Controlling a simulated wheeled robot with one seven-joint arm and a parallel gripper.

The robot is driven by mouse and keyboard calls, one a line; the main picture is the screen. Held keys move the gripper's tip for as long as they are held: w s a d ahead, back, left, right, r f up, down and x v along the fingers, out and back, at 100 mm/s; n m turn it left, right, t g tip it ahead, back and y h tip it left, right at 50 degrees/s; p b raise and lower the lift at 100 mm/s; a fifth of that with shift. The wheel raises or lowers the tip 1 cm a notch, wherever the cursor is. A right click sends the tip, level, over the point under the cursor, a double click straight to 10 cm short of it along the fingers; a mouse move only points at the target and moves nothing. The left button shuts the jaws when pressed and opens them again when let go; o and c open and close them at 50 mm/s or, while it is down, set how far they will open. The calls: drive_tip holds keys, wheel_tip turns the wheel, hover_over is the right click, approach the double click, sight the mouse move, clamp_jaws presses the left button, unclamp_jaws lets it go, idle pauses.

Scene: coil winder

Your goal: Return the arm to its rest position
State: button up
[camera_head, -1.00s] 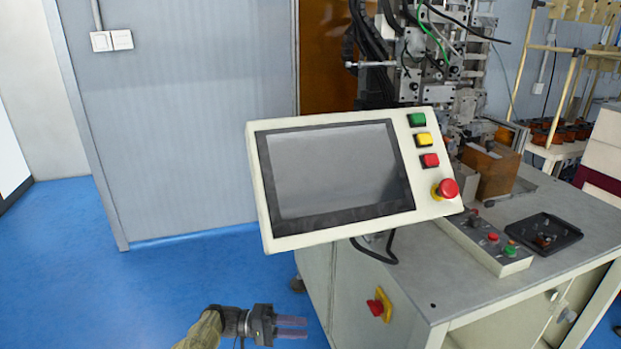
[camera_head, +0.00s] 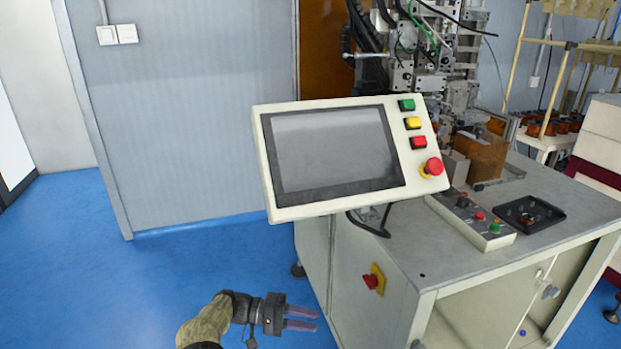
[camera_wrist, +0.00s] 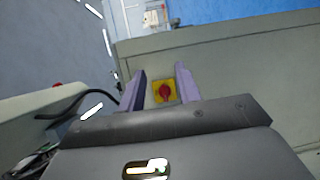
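My gripper (camera_head: 301,318) is low in the head view, over the blue floor, left of the machine cabinet. Its two fingers are apart with a gap between them and nothing held. In the wrist view my gripper (camera_wrist: 160,88) also shows spread fingers. A red knob on a yellow plate (camera_wrist: 164,92) appears between them, on the cabinet side beyond. The same red knob (camera_head: 371,281) shows in the head view to the right of the fingertips, apart from them.
The control panel (camera_head: 262,165) with its screen juts out above my gripper. The machine cabinet (camera_head: 395,305) stands at right, with a button box (camera_head: 470,219) and black tray (camera_head: 528,214) on top. Blue floor (camera_head: 110,290) is clear at left.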

drive_tip(key=s+d+r+g+y, duration=0.1)
drive_tip(key=s+d+y, duration=0.2)
drive_tip(key=d+y, duration=0.4)
drive_tip(key=s+d+r+g+y, duration=0.1)
drive_tip(key=s+d+r+y, duration=0.1)
drive_tip(key=s+d+y, duration=0.45)
drive_tip(key=s+d+r+t+y, duration=0.3)
drive_tip(key=s+r+t, duration=0.4)
drive_tip(key=s+r, duration=0.1)
wheel_tip(320, 180, up, 13)
drive_tip(key=p, duration=1.3)
drive_tip(key=shift+n, duration=0.4)
drive_tip(key=shift+f, duration=0.1)
